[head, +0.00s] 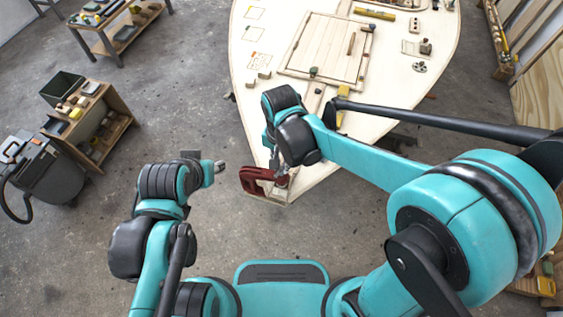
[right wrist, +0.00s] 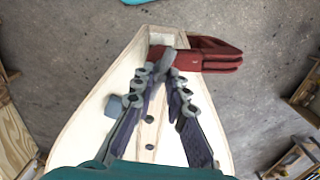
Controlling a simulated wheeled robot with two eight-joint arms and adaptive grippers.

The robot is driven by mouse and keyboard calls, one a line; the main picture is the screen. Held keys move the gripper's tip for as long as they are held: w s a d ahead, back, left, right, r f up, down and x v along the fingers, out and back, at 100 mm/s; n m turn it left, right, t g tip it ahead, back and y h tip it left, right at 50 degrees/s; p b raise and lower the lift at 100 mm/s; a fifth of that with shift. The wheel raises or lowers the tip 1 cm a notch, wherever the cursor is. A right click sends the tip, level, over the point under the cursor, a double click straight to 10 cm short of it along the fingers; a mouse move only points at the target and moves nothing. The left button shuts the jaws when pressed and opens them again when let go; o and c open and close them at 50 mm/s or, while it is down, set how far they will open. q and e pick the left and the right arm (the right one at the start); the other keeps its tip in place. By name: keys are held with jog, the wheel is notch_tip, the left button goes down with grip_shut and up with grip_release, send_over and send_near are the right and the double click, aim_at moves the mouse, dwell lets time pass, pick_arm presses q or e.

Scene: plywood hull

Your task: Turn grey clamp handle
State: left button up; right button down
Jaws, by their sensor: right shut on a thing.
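A red clamp (head: 258,182) sits at the near tip of the pale plywood hull (head: 240,88). In the right wrist view the clamp (right wrist: 212,56) grips the hull's narrow end, its red frame sticking out to the right. My right gripper (right wrist: 165,72) is shut on the grey clamp handle (right wrist: 166,60), which shows between and just past its fingertips. In the head view my right arm and wrist hide most of the right gripper and the handle. My left gripper (head: 218,168) is left of the clamp, apart from it, over the floor; its finger opening is unclear.
Tools and small blocks lie on the hull deck, with a wooden hatch panel (head: 310,42) farther back. A wooden shelf cart (head: 112,128) and a grey bin (head: 50,172) stand at the left. Bare floor lies between them and the hull.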

jog(key=n, duration=0.6)
jog(key=shift+a, duration=0.1)
jog(key=n, duration=0.5)
jog(key=shift+n+p, duration=0.4)
jog(key=n, duration=1.1)
jog(key=shift+a, duration=0.1)
jog(key=shift+n, duration=0.3)
jog(key=c, duration=1.4)
grip_release()
jog(key=shift+c, duration=0.2)
